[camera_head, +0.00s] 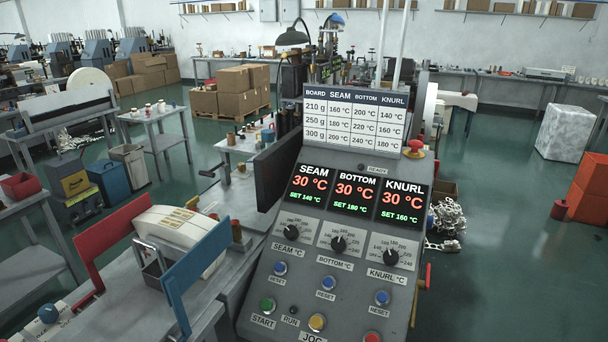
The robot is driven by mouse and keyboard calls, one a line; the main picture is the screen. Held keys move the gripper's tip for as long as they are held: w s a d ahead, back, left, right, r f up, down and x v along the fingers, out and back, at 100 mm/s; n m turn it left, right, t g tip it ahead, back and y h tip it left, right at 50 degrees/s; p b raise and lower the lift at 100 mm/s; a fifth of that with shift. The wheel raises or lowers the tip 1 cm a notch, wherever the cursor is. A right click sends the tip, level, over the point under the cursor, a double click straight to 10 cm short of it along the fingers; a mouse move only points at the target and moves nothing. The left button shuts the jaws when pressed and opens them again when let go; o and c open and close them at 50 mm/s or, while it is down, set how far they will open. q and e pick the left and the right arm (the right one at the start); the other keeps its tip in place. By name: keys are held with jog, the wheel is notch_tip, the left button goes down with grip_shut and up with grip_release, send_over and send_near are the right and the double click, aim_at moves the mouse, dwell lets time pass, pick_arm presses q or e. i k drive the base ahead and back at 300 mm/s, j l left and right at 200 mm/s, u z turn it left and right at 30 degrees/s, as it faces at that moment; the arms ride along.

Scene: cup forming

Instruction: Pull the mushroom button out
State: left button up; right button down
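A red mushroom button (415,145) on a yellow base sits at the upper right edge of the grey control panel (255,290), beside the temperature chart. I cannot tell from this distance whether it is pressed in or out. Another red button (372,338) is cut off by the bottom edge of the picture, at the panel's lower right. Neither of my grippers is in view.
The panel carries lit displays (356,193), several black knobs (339,243), blue reset buttons and a green start button (267,305). Left of it stands a bench with red (112,240) and blue (195,280) plates. Green floor (500,230) is open at right.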

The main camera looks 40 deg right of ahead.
aim_at(415, 144)
jog(key=z, duration=1.1)
